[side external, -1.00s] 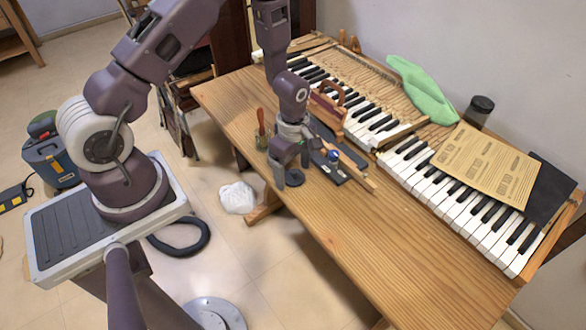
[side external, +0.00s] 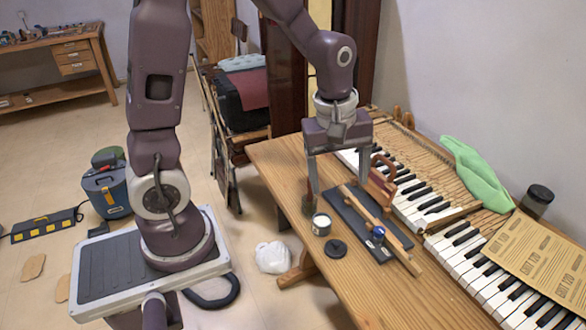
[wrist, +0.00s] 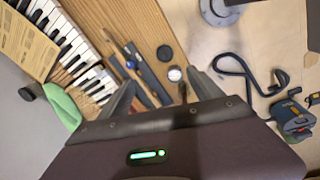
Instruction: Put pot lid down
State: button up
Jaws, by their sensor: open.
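The pot lid (side external: 336,248), a small black disc, lies flat on the wooden table near its front edge. It also shows in the wrist view (wrist: 165,52). The small pot (side external: 321,223) stands uncovered beside it, its pale contents showing; it is also in the wrist view (wrist: 175,74). My gripper (side external: 341,187) is open and empty, raised above the table behind the pot and lid. In the wrist view, the spread fingers of my gripper (wrist: 160,82) point toward the table, with nothing between them touching either finger.
A dark board with a wooden bar and a blue-topped item (side external: 378,234) lies right of the lid. A wooden-handled tool (side external: 308,203) stands behind the pot. The piano keys (side external: 470,246) run along the back. The table's front right is clear.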

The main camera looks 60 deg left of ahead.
jog(key=s+d+r+m+t, duration=0.2)
jog(key=s+r+m+t, duration=0.2)
jog(key=s+r+m, duration=0.7)
jog(key=s+m, duration=0.3)
jog(key=s, duration=0.2)
jog(key=shift+r, duration=0.35)
